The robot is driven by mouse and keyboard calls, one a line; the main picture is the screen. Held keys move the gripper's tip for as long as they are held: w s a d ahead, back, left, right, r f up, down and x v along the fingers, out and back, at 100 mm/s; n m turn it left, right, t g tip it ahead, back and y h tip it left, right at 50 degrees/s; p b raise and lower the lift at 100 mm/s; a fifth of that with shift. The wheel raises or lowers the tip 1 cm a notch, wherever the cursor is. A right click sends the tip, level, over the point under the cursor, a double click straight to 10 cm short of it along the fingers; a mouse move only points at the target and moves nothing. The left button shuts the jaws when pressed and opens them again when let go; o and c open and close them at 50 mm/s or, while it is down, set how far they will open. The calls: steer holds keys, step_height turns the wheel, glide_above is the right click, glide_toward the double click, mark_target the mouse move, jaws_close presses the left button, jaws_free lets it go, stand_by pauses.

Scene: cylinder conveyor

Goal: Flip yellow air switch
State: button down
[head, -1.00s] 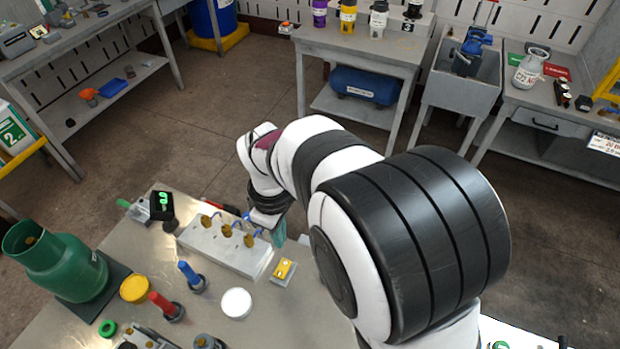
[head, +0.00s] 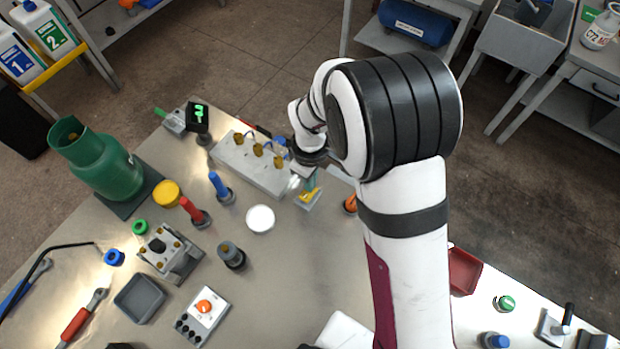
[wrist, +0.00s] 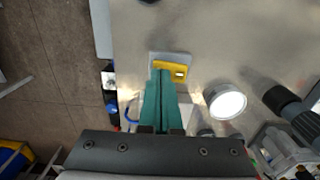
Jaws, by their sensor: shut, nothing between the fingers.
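The yellow air switch (head: 308,194) is a yellow rocker on a small pale plate, beside the right end of the grey manifold block. It also shows in the wrist view (wrist: 179,73), just beyond my fingertips. My gripper (wrist: 160,72) has green fingers closed together, with nothing between them. The fingertips are at the near edge of the switch and overlap it in the picture; I cannot tell whether they touch it. In the head view my gripper (head: 311,180) comes down over the switch from behind and hides part of it.
The grey manifold block (head: 245,166) with brass fittings and blue tubes stands left of the switch. A white round disc (head: 260,218) lies in front. Blue (head: 219,186) and red (head: 193,210) handles stand further left. An orange knob (head: 351,204) is to the right.

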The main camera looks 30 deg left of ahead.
mark_target(306, 194)
steer(key=shift+s+f, duration=0.15)
steer(key=shift+s, duration=0.75)
steer(key=shift+r, duration=0.2)
step_height(306, 194, up, 14)
stand_by(0.5)
